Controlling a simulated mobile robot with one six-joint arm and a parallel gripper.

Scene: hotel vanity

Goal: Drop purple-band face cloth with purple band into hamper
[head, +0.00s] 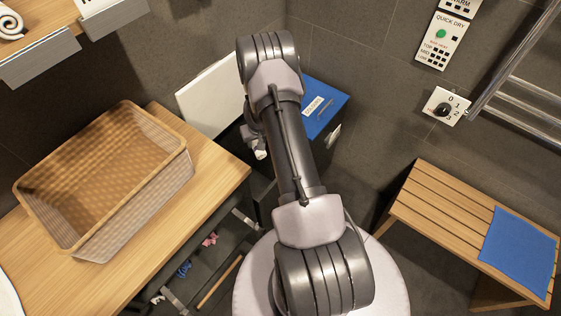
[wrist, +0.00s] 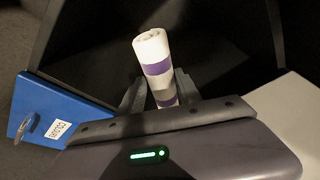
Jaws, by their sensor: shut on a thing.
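In the wrist view my gripper (wrist: 160,100) is shut on a rolled white face cloth (wrist: 151,45) with purple bands, which sticks up between the fingers. In the head view my arm hides most of the gripper; a small white end of the cloth (head: 261,154) shows beside the arm. The dark hamper (head: 232,138) is below and around it, with a white panel (head: 210,92) on the left and a blue panel (head: 322,108) with a white label on the right. The wrist view shows a dark space behind the cloth, and the blue panel (wrist: 50,112) at left.
A woven basket (head: 170,135), seemingly empty, stands on the wooden counter (head: 215,185) at left. Small pink and blue items lie on a shelf below. A slatted bench (head: 430,205) with a blue mat (head: 520,250) and a towel rail (head: 520,90) are at right.

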